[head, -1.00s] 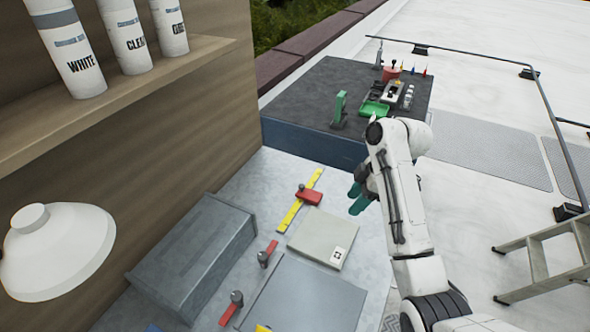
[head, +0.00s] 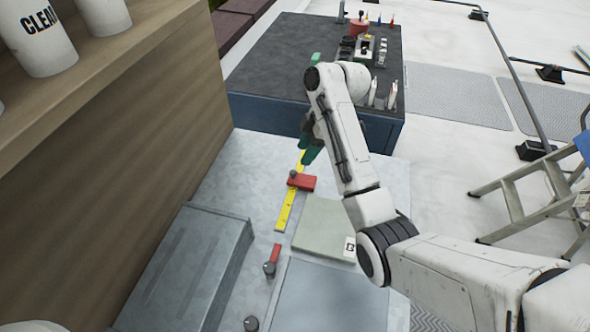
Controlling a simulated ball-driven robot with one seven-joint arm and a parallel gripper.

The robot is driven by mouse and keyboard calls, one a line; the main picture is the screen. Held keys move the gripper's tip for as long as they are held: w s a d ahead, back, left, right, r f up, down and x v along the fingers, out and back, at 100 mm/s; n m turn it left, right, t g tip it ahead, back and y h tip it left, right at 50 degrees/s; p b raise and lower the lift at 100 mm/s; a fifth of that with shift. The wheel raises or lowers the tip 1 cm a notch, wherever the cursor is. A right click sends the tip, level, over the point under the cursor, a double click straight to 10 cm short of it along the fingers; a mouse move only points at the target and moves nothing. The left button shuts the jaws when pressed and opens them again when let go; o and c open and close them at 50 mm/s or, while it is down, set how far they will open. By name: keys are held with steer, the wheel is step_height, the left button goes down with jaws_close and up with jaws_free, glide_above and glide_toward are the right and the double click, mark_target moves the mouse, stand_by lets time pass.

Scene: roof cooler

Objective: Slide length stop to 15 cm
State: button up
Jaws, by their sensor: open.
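The length stop is a red block (head: 303,182) with a dark knob, sitting across a yellow ruler strip (head: 285,214) on the grey metal bench. The ruler's markings are too small to read. My gripper (head: 305,158), with green fingers, is open and empty. In the picture it appears just above the red stop, over the far end of the ruler, and covers part of that end. I cannot tell its exact height above the bench.
A flat grey-green pad (head: 325,228) lies right of the ruler. A grey metal box (head: 190,265) stands at left, by the wooden wall. A red-handled clamp (head: 272,262) is nearer. A dark-topped cabinet (head: 275,65) stands behind, and a stepladder (head: 520,205) at right.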

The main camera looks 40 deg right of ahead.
mark_target(294, 172)
steer(key=x, duration=0.7)
steer(key=shift+s+f+p, duration=0.1)
steer(key=shift+p, duration=0.2)
steer(key=shift+c, duration=0.2)
jaws_close()
